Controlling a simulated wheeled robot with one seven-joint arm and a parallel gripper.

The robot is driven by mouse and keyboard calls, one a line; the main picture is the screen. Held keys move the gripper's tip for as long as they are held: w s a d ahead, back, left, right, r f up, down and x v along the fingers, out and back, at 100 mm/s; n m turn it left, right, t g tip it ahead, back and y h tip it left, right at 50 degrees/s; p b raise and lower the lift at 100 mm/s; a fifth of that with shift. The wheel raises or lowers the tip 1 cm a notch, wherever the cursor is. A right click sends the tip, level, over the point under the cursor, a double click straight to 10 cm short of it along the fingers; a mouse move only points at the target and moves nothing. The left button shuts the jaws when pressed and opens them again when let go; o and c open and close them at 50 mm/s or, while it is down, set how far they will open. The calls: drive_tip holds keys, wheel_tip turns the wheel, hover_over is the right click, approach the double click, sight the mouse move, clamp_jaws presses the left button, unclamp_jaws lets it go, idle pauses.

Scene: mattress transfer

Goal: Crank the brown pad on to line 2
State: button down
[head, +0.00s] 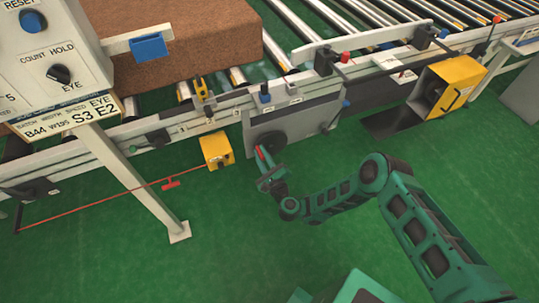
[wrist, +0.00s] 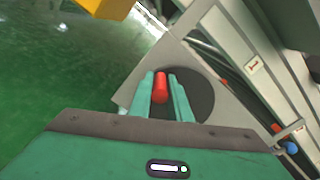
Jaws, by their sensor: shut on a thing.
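The brown pad (head: 185,40), a large speckled block, lies on the roller conveyor at the upper left of the head view. Its far and left parts are cut off or hidden behind the control panel. A dark crank wheel (head: 274,139) sits on a grey housing on the conveyor's near side. The wheel also shows in the wrist view (wrist: 204,97). Its red handle (wrist: 160,90) stands between the fingers of my gripper (wrist: 161,78), which is shut on it. In the head view my gripper (head: 265,163) is at the wheel's lower left.
A control panel (head: 50,70) on a white post stands at the left. A yellow box (head: 216,150) with a red pull cord (head: 110,202) is left of the wheel. A yellow unit (head: 450,85) is at the right. Empty rollers (head: 350,18) lie beyond the pad. The green floor is clear.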

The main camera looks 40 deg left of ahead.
drive_tip(key=shift+w+d+r+m, duration=0.2)
drive_tip(key=shift+w+r+m, duration=0.05)
drive_tip(key=shift+w+m, duration=0.25)
drive_tip(key=shift+w, duration=0.1)
drive_tip(key=c, duration=1.6)
unclamp_jaws()
drive_tip(key=shift+c, duration=0.2)
drive_tip(key=shift+s, duration=0.25)
